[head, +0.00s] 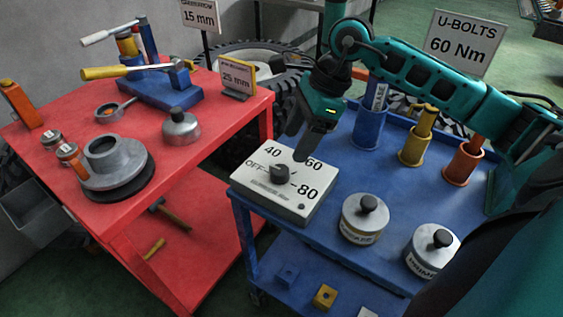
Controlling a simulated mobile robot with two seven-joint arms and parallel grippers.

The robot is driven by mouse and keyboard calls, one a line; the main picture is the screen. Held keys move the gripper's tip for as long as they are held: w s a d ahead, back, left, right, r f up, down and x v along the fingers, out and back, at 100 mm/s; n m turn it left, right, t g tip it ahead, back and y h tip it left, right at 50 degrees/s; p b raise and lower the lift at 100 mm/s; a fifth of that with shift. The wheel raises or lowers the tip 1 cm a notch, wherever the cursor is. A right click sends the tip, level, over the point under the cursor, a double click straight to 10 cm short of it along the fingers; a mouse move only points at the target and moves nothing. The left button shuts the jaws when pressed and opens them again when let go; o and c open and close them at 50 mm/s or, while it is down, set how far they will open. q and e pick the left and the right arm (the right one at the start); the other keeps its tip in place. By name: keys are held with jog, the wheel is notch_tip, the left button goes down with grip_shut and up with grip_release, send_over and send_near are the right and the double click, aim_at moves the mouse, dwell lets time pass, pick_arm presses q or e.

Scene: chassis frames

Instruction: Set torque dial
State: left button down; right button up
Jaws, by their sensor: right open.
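The torque dial is a white box (255,190) on the blue cart's top, marked OFF, 40, 60 and 80. Its black knob (279,173) sits in the middle of the face; I cannot tell clearly which mark it points to. My right gripper (298,143) is open and points down over the back of the box, just above and behind the knob, apparently not touching it. It partly covers the face near the 60. A white sign (461,43) reads "U-BOLTS 60 Nm". My left gripper is not in view.
On the blue cart (325,238), two lidded tins (364,222) stand in front, and blue, yellow and orange holders (416,148) stand behind. A red table (187,157) at left carries a blue press (160,88), a grey flanged part (112,172) and small parts. A gap separates the two.

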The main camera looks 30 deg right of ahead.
aim_at(281, 169)
jog(key=x, duration=0.6)
jog(key=shift+w+a+f, duration=0.1)
jog(key=shift+a+f, duration=0.05)
jog(key=shift+a, duration=0.05)
jog(key=shift+w+a+f, duration=0.1)
jog(key=shift+a+f, duration=0.1)
jog(key=shift+f, duration=0.5)
jog(key=shift+c, duration=0.2)
jog(key=c, duration=1)
